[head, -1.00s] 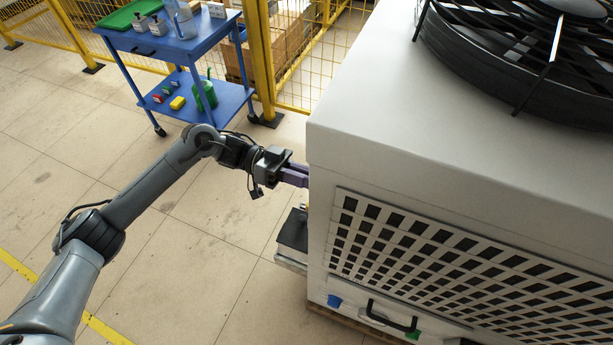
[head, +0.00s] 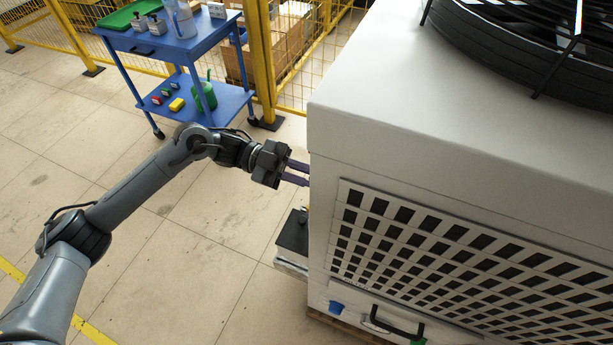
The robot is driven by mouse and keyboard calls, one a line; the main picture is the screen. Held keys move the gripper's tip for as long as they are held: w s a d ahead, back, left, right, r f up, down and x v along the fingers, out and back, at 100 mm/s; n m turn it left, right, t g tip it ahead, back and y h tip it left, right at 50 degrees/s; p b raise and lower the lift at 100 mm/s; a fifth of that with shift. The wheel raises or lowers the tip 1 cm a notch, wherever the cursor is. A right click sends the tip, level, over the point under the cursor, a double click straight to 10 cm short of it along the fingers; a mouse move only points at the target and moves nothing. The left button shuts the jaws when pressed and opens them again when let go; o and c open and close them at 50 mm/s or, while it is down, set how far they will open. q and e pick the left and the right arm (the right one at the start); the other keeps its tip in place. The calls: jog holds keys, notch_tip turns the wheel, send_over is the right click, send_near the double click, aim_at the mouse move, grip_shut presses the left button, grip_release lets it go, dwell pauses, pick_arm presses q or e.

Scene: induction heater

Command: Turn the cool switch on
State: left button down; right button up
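My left gripper (head: 298,174) is at the left side of the large white machine (head: 400,110). Its two purple fingers are spread apart and point right, towards the machine's side face. The fingertips end at or behind the machine's edge, so I cannot tell whether they touch anything. The cool switch cannot be made out; the side face by the fingers is hidden from this angle. My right gripper is not in view.
The machine carries a black fan guard (head: 520,50) on top and a slotted grille (head: 450,250) in front. Below are a black handle (head: 395,327) and a blue part (head: 336,307). A dark box (head: 293,237) sits beside it. A blue cart (head: 180,45) stands behind; the floor left is clear.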

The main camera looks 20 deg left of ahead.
pick_arm(q)
jog(key=shift+m, duration=0.4)
jog(key=c, duration=1.1)
grip_release()
jog(key=shift+a, duration=0.1)
jog(key=a, duration=1)
jog(key=shift+a+p, duration=0.35)
jog(key=shift+p, duration=0.05)
